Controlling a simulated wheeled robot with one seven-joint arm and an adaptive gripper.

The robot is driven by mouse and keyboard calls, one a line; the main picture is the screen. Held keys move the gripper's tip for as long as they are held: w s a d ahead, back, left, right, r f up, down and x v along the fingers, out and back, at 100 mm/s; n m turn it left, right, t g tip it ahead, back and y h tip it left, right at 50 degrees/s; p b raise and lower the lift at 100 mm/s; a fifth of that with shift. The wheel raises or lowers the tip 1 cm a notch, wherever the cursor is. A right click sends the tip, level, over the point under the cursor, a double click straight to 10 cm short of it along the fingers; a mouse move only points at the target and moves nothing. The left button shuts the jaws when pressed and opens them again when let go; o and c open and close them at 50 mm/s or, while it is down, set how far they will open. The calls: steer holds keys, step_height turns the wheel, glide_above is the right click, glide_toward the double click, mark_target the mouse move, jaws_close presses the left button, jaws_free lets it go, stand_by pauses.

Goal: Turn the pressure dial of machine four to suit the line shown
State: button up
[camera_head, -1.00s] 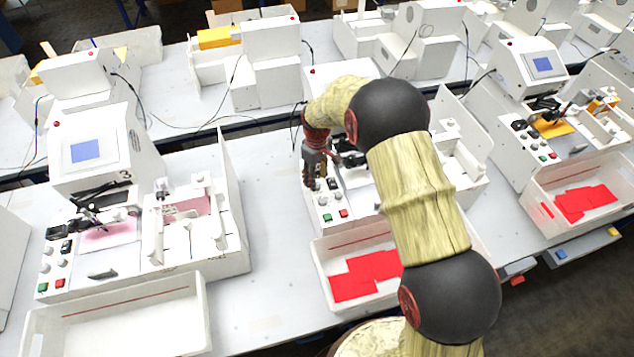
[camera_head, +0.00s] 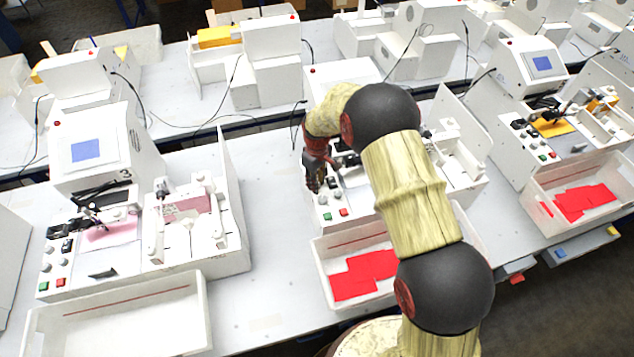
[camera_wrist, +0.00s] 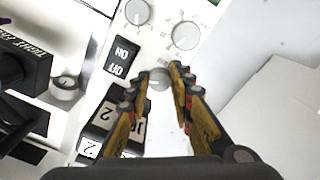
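In the wrist view my fingertips (camera_wrist: 160,73) stand apart on either side of a small pale knob (camera_wrist: 158,80). I cannot tell whether they touch it. Two larger dials with scale marks, an upper left dial (camera_wrist: 138,12) and an upper right dial (camera_wrist: 185,35), lie just beyond the fingertips. Their labels are not readable. My arm hides the machine's screen and the line drawn there. No machine number shows on it.
An ON/OFF switch (camera_wrist: 122,57) and a numbered switch (camera_wrist: 104,122) lie left of my fingers. A tray with red sheets (camera_head: 318,262) stands in front of the machine. Machine 3 (camera_head: 118,150) stands left, with bare table (camera_head: 270,200) between. Another machine (camera_head: 540,65) stands right.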

jaws_close()
steer(key=n+b, duration=0.2)
steer(key=n, duration=0.1)
steer(key=shift+f+n, duration=0.1)
steer(key=shift+n, duration=0.2)
steer(key=n+b, duration=0.1)
steer(key=n, duration=0.3)
steer(key=shift+w+n, duration=0.1)
steer(key=shift+n, duration=0.2)
steer(key=n+b, duration=0.1)
steer(key=n, duration=0.3)
steer(key=n+b, duration=0.1)
steer(key=n, duration=0.4)
steer(key=shift+w, duration=0.1)
steer(key=shift+n, duration=0.4)
